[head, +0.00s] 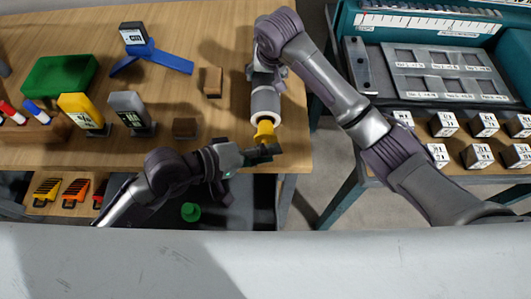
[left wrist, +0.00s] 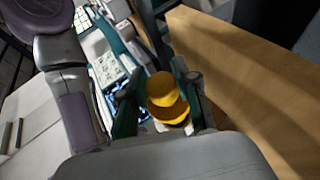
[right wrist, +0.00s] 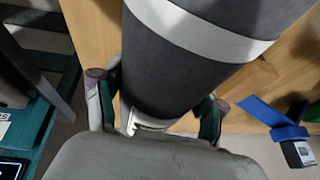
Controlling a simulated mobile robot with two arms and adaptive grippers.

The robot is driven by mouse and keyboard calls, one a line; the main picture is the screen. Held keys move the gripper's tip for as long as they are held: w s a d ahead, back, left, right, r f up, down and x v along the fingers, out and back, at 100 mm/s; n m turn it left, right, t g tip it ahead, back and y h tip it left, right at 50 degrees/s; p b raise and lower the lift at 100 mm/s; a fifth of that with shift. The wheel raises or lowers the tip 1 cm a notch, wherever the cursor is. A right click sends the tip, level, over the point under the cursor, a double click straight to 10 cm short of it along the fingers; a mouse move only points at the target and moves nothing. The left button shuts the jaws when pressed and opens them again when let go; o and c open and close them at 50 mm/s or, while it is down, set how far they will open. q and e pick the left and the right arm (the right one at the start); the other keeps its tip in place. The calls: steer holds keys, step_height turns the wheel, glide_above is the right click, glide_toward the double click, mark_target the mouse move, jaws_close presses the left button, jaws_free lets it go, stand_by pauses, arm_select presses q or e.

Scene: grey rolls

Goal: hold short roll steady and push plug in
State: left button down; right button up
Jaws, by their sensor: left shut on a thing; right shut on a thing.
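The short grey roll (head: 265,101) lies near the right end of the wooden table, with a pale end facing my left gripper. My right gripper (right wrist: 160,112) is shut around the roll, which fills the right wrist view as a dark cylinder with a white band. The yellow plug (head: 264,130) is at the roll's near end. My left gripper (head: 262,153) is shut on the plug, which shows between its fingers in the left wrist view (left wrist: 165,97). The plug appears close to or touching the roll's end; how deep it sits I cannot tell.
A blue stand (head: 152,60), a green block (head: 60,76), yellow (head: 82,108) and grey (head: 128,108) upright pieces and small brown blocks (head: 212,81) stand to the left on the table. A teal bench with a grey tray (head: 445,72) and several white boxes (head: 443,123) is at right.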

mark_target(256, 138)
arm_select(q)
steer(key=shift+w, duration=2.1)
steer(key=c, duration=0.8)
jaws_free()
steer(key=shift+o, duration=0.2)
steer(key=shift+a, duration=0.1)
steer(key=v, duration=1.1)
steer(key=shift+a+r, duration=0.25)
steer(key=shift+a, duration=0.1)
steer(key=shift+s, duration=0.1)
